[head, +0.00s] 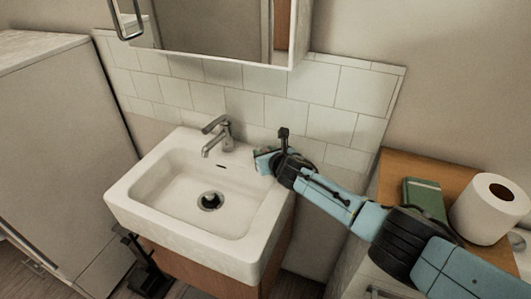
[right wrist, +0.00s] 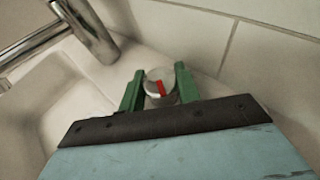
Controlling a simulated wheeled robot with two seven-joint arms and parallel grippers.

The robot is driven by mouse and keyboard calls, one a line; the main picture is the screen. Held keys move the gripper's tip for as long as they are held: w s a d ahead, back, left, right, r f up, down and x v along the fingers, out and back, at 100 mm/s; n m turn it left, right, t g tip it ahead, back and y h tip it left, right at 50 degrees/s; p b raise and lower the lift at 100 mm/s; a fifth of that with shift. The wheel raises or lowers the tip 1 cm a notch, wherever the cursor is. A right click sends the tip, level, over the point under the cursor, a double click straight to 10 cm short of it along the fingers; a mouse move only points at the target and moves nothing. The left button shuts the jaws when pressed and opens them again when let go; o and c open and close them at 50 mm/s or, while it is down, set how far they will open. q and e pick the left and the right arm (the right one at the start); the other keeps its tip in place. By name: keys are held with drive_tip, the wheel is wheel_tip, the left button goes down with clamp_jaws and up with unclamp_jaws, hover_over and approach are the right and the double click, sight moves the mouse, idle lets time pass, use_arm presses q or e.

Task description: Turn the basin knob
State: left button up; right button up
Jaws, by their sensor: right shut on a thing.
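The basin knob (right wrist: 160,86) is a small round metal knob with a red mark on top, seen in the right wrist view on the back ledge of the white basin (head: 122,197). My right gripper (right wrist: 158,84) has its two green fingers on either side of the knob and is shut on it. In the head view the right gripper (head: 266,160) is at the basin's back right corner, and the knob is hidden there. My left gripper is not in view.
A metal faucet (head: 218,136) stands left of my right gripper. Tiled wall and a mirror cabinet (head: 215,52) are behind the basin. A toilet paper roll (head: 490,208) and a green box (head: 424,197) sit on a wooden top at the right. A white cabinet (head: 62,150) is at the left.

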drive_tip(key=m+h, duration=0.1)
drive_tip(key=m+t+h+b, duration=0.1)
drive_tip(key=shift+s+a+f+h, duration=0.1)
drive_tip(key=shift+a+f+h, duration=0.1)
drive_tip(key=shift+h, duration=0.1)
drive_tip(key=shift+d+r+m, duration=0.1)
drive_tip(key=shift+m, duration=0.4)
drive_tip(key=shift+h, duration=0.4)
drive_tip(key=o, duration=1)
drive_tip(key=shift+d+r, duration=0.1)
drive_tip(key=shift+s+d+r+p, duration=0.1)
drive_tip(key=shift+s+r+p, duration=0.2)
drive_tip(key=shift+p, duration=0.1)
drive_tip(key=p+v, duration=0.4)
drive_tip(key=v, duration=0.1)
drive_tip(key=shift+s, duration=0.4)
drive_tip(key=p+v, duration=0.2)
drive_tip(key=v, duration=0.4)
drive_tip(key=shift+s+d, duration=0.15)
drive_tip(key=shift+s, duration=0.2)
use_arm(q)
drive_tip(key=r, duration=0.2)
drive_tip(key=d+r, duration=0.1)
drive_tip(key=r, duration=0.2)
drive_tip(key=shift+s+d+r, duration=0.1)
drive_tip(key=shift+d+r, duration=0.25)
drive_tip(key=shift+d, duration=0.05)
